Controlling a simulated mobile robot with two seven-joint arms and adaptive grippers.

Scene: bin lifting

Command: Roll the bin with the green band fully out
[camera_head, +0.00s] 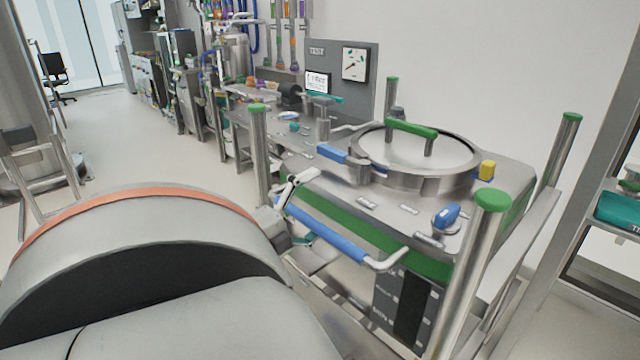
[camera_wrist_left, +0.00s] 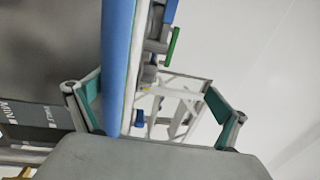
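The bin with the green band (camera_head: 375,238) is a steel vessel with a round lid and a green lid handle (camera_head: 411,128). It stands at the centre right of the head view, among metal posts with green caps. A blue bar handle (camera_head: 330,235) runs along its front. My left gripper (camera_head: 300,212) is at the handle's left end. In the left wrist view its fingers with teal pads stand wide apart (camera_wrist_left: 152,100). The blue handle (camera_wrist_left: 118,60) passes between them, nearer the left finger. Contact cannot be told. My right gripper is not in view.
A green-capped post (camera_head: 259,150) stands just left of the bin, another (camera_head: 478,260) at its front right. A grey test panel (camera_head: 345,75) is behind. A rack (camera_head: 615,215) stands at the far right. The floor (camera_head: 125,150) at the left is clear.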

